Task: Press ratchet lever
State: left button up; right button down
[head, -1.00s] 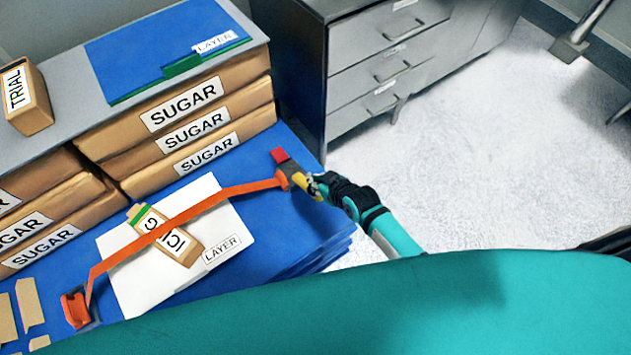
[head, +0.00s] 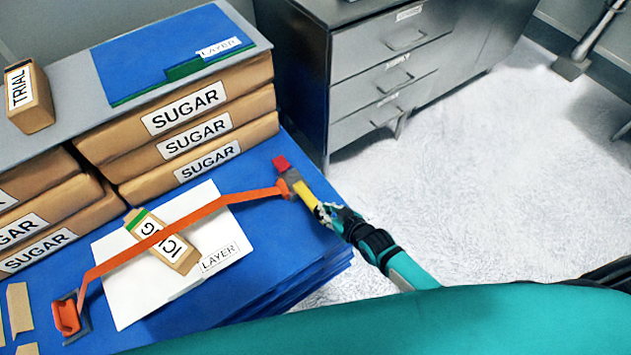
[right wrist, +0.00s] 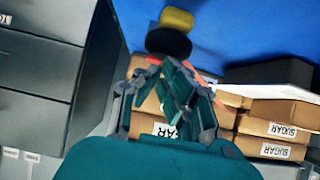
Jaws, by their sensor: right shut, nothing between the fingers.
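The ratchet has a yellow lever (head: 306,194), a grey body (head: 292,177) and a red block (head: 281,163), at the right edge of the blue stack. An orange strap (head: 180,228) runs from it across an icing box (head: 165,244) to an orange end piece (head: 67,317). My right gripper (head: 325,211) is shut and empty at the lever's near end; I cannot tell whether they touch. In the right wrist view, the fingers (right wrist: 178,98) are together, below a yellow part with a dark end (right wrist: 170,42). My left gripper is out of view.
The icing box lies on a white layer sheet (head: 122,285) on the blue stack (head: 270,240). Sugar packs (head: 245,92) stand behind, under a grey board (head: 70,125) with a trial box (head: 29,98).

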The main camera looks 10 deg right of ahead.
jog(key=shift+s+d+f, duration=0.15)
jog(key=shift+s+f, duration=0.25)
jog(key=shift+f, duration=0.15)
jog(key=r+p, duration=0.4)
jog(key=r, duration=0.1)
jog(key=shift+w, duration=0.4)
jog(key=s+d+r, duration=0.2)
jog(key=s+d, duration=0.1)
jog(key=s, duration=0.6)
jog(key=shift+d+r+p, duration=0.15)
jog(key=shift+r+p, duration=0.2)
jog(key=shift+w, duration=0.1)
